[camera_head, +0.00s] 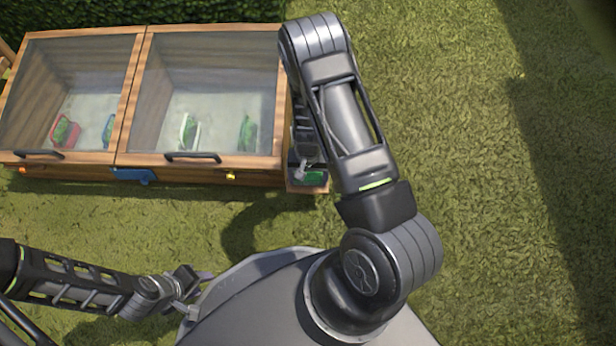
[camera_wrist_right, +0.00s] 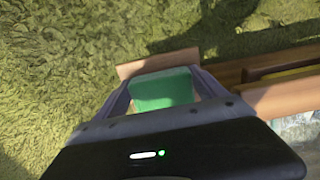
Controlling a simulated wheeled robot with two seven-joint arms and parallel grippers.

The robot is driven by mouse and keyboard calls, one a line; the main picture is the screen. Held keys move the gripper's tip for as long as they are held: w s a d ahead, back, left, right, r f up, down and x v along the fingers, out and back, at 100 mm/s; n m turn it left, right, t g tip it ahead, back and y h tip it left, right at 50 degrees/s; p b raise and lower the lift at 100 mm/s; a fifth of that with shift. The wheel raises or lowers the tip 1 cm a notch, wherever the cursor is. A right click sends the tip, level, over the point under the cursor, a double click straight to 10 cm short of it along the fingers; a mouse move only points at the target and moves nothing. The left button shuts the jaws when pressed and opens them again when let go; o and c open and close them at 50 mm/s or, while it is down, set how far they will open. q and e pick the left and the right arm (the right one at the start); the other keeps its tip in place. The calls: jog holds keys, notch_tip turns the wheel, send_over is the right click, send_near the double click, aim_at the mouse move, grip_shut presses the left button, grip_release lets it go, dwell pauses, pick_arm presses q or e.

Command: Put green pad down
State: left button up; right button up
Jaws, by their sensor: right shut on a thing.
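The green pad (camera_head: 314,177) is at my right gripper (camera_head: 306,168), over a small wooden ledge (camera_head: 318,189) at the right end of the wooden cold frame. In the right wrist view the green pad (camera_wrist_right: 163,89) sits between the two fingers of my right gripper (camera_wrist_right: 160,92), which is shut on it. The wooden ledge (camera_wrist_right: 157,63) shows just beyond the pad there. I cannot tell whether the pad touches the ledge. My left gripper (camera_head: 192,294) is low at the left, away from the cold frame; its finger opening is too small to tell.
The cold frame (camera_head: 123,100) has two glazed lids, both down, with black handles. Inside stand several plants in red, blue and white holders. A blue latch (camera_head: 133,175) and a yellow one (camera_head: 231,175) are on its front. Grass to the right is clear.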

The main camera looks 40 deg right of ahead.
aim_at(308, 178)
jog(key=shift+f, duration=0.25)
jog(key=o, duration=1.5)
jog(key=shift+r, duration=0.1)
jog(key=shift+o, duration=0.2)
jog(key=shift+r, duration=0.3)
notch_tip(308, 178, up, 12)
jog(key=p, duration=0.5)
jog(key=shift+s+f, duration=0.1)
jog(key=shift+f, duration=0.05)
